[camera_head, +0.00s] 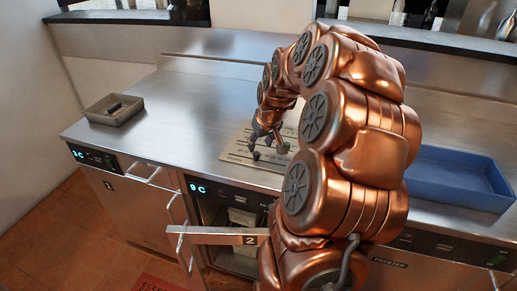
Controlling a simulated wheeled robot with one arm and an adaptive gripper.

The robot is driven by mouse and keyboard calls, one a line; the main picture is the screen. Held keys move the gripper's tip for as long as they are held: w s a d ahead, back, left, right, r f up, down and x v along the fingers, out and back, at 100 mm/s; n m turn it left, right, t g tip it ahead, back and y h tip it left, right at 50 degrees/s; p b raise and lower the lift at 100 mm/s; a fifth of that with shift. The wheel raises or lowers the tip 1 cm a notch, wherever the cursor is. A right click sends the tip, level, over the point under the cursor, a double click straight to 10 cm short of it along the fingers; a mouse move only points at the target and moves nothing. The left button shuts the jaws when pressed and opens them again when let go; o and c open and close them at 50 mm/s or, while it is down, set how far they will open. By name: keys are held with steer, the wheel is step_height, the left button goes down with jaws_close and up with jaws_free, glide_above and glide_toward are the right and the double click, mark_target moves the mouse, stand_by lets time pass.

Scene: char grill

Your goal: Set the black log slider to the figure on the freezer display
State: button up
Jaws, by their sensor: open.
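My gripper (267,147) is open, low over a pale printed board (236,152) lying on the steel counter. Small dark pieces show on the board beside and under the fingers. I cannot tell which of them is the black log slider, or whether the fingers touch any. My arm hides the board's right part, and its print is too small to read. A lit display (197,188) above the open compartment reads what looks like 9 C. Another display (80,155) at the far left looks like 3 C.
A grey tray (97,119) with a dark item stands at the counter's left end. A blue bin (455,180) is at the right. The door marked 2 (215,236) stands open in front; the door marked 1 (130,215) is shut. The counter's left middle is clear.

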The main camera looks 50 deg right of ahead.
steer(key=v, duration=0.6)
steer(key=shift+r, duration=0.3)
steer(key=shift+s, duration=0.1)
